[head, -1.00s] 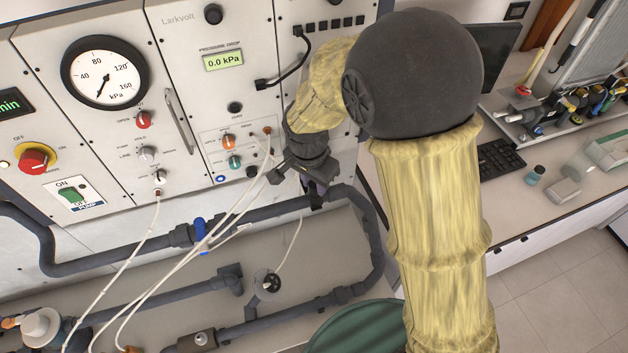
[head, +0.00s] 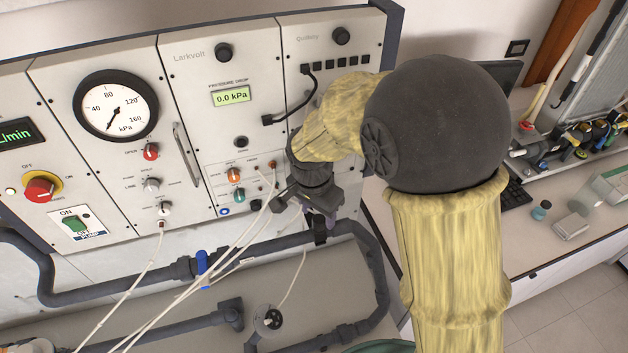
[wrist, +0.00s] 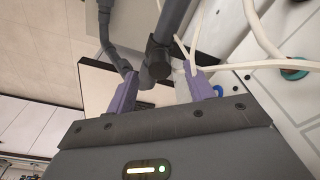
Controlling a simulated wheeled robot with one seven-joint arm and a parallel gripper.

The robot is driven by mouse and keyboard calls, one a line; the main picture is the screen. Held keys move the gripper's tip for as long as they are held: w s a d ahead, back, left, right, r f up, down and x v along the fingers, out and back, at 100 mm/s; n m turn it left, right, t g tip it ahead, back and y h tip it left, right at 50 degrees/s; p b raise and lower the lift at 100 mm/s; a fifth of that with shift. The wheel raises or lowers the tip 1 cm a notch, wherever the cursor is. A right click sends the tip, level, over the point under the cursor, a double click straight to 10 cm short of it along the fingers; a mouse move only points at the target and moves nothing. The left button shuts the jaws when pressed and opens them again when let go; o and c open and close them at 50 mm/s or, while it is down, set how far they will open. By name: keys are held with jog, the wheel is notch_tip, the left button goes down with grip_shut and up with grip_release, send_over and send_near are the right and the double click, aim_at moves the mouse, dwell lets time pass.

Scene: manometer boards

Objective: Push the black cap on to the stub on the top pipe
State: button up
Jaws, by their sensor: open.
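The top pipe (head: 275,249) is dark grey and runs along the foot of the panel, then bends down at the right. A short black cylindrical piece (head: 320,232) stands at this pipe just below my gripper (head: 318,210). In the wrist view a black round-ended piece (wrist: 158,58) lies between the two purple fingertips of my gripper (wrist: 160,74), with a gap to each side. I take it for the cap at the stub, but I cannot tell cap from stub or how far it is seated. My gripper is open and holds nothing.
White tubes (head: 215,252) hang from the panel close to my gripper and pass beside the right finger in the wrist view. A blue valve handle (head: 202,268) sits on the top pipe at the left. A bench with a keyboard (head: 513,195) stands at the right.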

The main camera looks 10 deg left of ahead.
notch_tip(320, 180, up, 15)
jog(key=s+b, duration=0.1)
jog(key=b, duration=0.1)
jog(key=shift+s+a, duration=0.3)
jog(key=shift+a, duration=0.05)
dwell(0.5)
jog(key=w+d+f+n, duration=0.1)
jog(key=d+f, duration=0.3)
jog(key=d, duration=0.3)
jog(key=d+f+n, duration=0.1)
jog(key=d+f, duration=0.4)
jog(key=d, duration=0.3)
jog(key=s+d+f+n+t, duration=0.1)
jog(key=s+d+f+n, duration=0.2)
jog(key=s+d+f, duration=0.3)
jog(key=d, duration=0.5)
jog(key=shift+d+f+y, duration=0.2)
jog(key=shift+d+y, duration=0.1)
